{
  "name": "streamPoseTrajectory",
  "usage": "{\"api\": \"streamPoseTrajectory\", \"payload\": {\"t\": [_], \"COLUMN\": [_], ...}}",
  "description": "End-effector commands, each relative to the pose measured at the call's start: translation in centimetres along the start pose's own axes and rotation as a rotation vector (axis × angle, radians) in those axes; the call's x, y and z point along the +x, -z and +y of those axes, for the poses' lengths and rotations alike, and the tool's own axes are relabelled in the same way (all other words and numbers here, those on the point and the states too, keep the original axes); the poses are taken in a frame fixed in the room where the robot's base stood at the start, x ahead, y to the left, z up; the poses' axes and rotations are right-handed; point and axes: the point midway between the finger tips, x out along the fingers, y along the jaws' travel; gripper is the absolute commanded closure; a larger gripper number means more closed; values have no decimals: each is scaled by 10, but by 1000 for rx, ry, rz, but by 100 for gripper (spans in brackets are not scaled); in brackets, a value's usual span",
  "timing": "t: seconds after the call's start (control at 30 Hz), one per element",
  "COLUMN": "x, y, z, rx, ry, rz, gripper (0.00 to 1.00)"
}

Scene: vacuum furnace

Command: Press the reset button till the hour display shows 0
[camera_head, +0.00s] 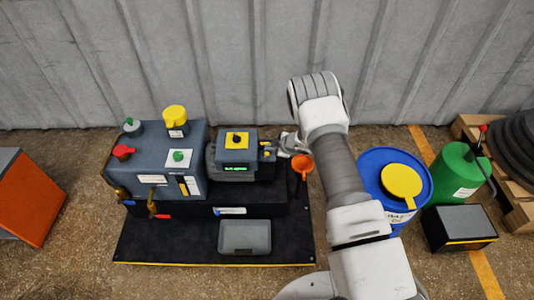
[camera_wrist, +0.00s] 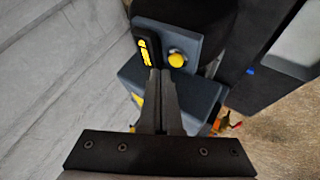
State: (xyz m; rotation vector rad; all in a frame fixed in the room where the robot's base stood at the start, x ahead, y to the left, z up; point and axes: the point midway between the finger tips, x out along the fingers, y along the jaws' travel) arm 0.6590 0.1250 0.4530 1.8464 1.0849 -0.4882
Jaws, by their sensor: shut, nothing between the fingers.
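In the wrist view a grey panel carries a black display (camera_wrist: 147,47) with yellow characters too small to read. A round yellow button (camera_wrist: 177,60) sits beside it on the same panel. My gripper (camera_wrist: 160,74) is shut and empty, its fingertips close to the panel, between the display and the button in the picture. I cannot tell if they touch it. In the head view my gripper (camera_head: 284,146) is at the right side of the small grey unit (camera_head: 223,147), near small yellow parts (camera_head: 267,149) there.
A grey machine (camera_head: 150,150) with red, green and yellow knobs stands to the left. An orange funnel-like piece (camera_head: 302,163) is just right of my gripper. A blue drum (camera_head: 370,165) stands at right. A corrugated wall is behind.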

Motion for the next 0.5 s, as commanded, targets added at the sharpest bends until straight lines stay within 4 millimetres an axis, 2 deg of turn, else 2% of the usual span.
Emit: {"api": "streamPoseTrajectory", "payload": {"t": [0.5], "x": [6], "y": [-5], "z": [-4], "rx": [0], "ry": [0], "rz": [-1], "gripper": [100]}}
